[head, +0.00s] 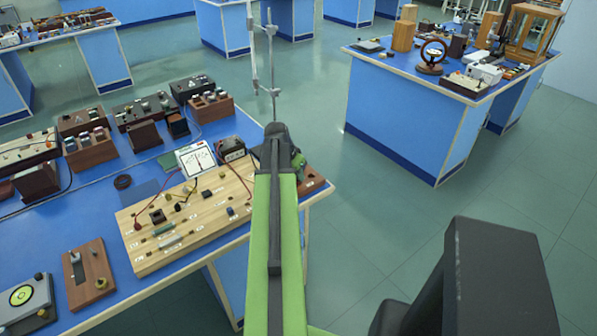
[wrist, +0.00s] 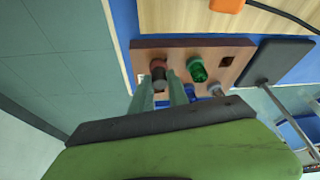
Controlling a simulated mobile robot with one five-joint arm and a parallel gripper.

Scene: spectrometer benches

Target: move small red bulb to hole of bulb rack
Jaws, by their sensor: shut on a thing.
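The bulb rack (wrist: 150,52) is a brown wooden block at the bench's edge in the wrist view; its right end shows in the head view (head: 313,183). My gripper (wrist: 160,84) is shut on the small red bulb (wrist: 158,66), which has a dark lower part between the fingers. The bulb is over the rack's left part; I cannot tell whether it sits in a hole. A green bulb (wrist: 196,70) stands to its right, then an empty-looking dark square hole (wrist: 227,61). In the head view my arm hides the bulb and most of the rack.
A blue bulb (wrist: 190,90) and a pale bulb (wrist: 215,89) are close to the fingers. A dark stand base (wrist: 277,60) with a metal rod is right of the rack. A wooden circuit board (head: 190,220) and a meter (head: 195,160) are to the left on the bench.

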